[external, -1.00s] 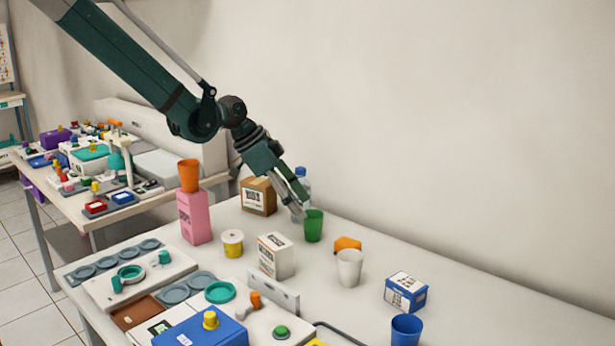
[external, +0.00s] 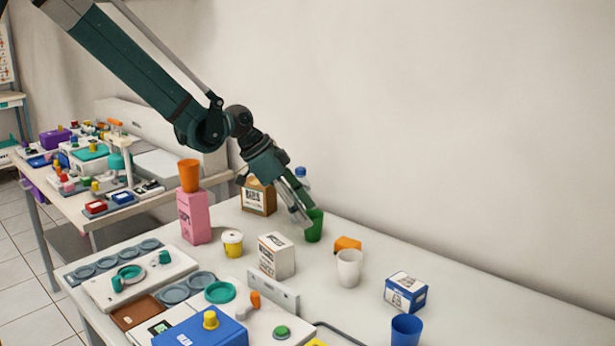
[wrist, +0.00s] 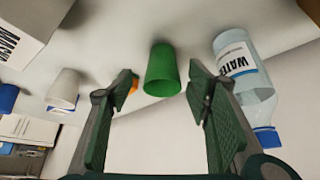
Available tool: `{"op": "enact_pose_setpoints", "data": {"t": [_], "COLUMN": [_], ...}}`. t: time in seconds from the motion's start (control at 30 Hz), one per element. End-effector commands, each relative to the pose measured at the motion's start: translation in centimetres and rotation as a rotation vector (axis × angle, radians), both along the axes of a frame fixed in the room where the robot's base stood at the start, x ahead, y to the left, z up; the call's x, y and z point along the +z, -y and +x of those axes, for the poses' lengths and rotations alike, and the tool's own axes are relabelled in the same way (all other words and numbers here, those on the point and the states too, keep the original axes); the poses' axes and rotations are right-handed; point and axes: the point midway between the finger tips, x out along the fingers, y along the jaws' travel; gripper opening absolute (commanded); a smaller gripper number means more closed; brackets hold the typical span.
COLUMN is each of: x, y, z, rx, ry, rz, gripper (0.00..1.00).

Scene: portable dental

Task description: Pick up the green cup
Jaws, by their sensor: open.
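The green cup (external: 314,226) stands upright near the back of the white table in the external view, partly covered by my gripper. In the wrist view the green cup (wrist: 163,72) lies ahead of and between the two fingers. My gripper (external: 306,217) reaches down to the cup's upper left side in the external view. The wrist view shows my gripper (wrist: 162,85) open, with its fingers well apart and nothing held. I cannot tell whether a finger touches the cup.
A water bottle (wrist: 242,70) stands close beside the right finger in the wrist view. A brown box (external: 258,197), an orange block (external: 347,244), a white cup (external: 349,267) and a white box (external: 276,256) are nearby. The table right of the orange block is mostly clear.

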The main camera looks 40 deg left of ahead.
Motion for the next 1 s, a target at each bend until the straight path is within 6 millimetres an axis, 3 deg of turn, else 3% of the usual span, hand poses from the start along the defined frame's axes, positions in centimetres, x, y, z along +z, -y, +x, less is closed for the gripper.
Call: {"op": "enact_pose_setpoints", "data": {"t": [0.27,0.7,1.0], "x": [-0.2,-3.6,-4.3], "y": [0.1,1.4,1.7], "z": [0.1,2.0,2.3], "rx": [0.000,-0.001,0.000], "ry": [0.000,0.000,0.000], "rz": [0.000,0.000,0.000], "gripper": [0.50,0.50,0.50]}}
